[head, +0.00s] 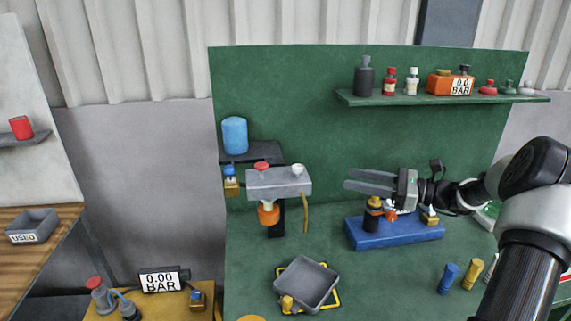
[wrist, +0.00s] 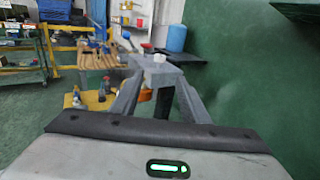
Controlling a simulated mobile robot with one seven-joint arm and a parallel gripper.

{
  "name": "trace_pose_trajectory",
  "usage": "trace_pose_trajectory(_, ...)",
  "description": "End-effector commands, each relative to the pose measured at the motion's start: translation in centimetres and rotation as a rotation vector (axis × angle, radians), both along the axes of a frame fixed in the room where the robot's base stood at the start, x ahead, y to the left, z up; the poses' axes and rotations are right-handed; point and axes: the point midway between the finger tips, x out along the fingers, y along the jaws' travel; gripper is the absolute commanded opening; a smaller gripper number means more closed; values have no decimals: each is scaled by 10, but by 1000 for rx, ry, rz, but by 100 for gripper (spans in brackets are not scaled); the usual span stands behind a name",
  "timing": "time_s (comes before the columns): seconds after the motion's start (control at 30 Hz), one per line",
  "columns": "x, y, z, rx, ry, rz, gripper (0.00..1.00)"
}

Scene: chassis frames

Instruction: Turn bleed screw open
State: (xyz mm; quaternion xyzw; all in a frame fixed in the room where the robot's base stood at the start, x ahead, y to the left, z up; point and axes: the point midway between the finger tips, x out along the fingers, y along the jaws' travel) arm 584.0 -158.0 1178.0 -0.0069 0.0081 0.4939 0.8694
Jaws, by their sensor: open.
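No part is labelled as the bleed screw, and I cannot tell which one it is. A grey block (head: 278,182) on the green panel carries a red cap (head: 261,166) and a white cap (head: 298,169), with an orange part (head: 268,215) below. A blue-topped brass fitting (head: 231,186) sits at its left. My gripper (head: 348,180) is open and empty, right of the block and apart from it, fingers pointing left. In the wrist view the block (wrist: 157,74) and white cap (wrist: 147,49) show ahead, between my open fingers (wrist: 157,95).
Below my gripper stands a blue base (head: 395,233) with a black cylinder (head: 371,218) and brass fitting (head: 430,217). A grey tray (head: 307,284) lies on the green bench. A shelf (head: 440,98) holds bottles and a gauge. A blue canister (head: 235,136) stands at back left.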

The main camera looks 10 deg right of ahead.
Motion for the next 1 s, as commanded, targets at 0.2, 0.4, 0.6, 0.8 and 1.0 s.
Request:
trace_pose_trajectory(0.2, 9, 16, 6, 25, -8, 2, 42)
trace_pose_trajectory(0.4, 30, 52, 6, 22, -7, 3, 42)
trace_pose_trajectory(0.6, 53, 89, 5, 21, -7, 2, 42)
trace_pose_trajectory(0.8, 73, 123, 5, 21, -6, 1, 42)
trace_pose_trajectory(1.0, 85, 143, 4, 21, -6, 0, 42)
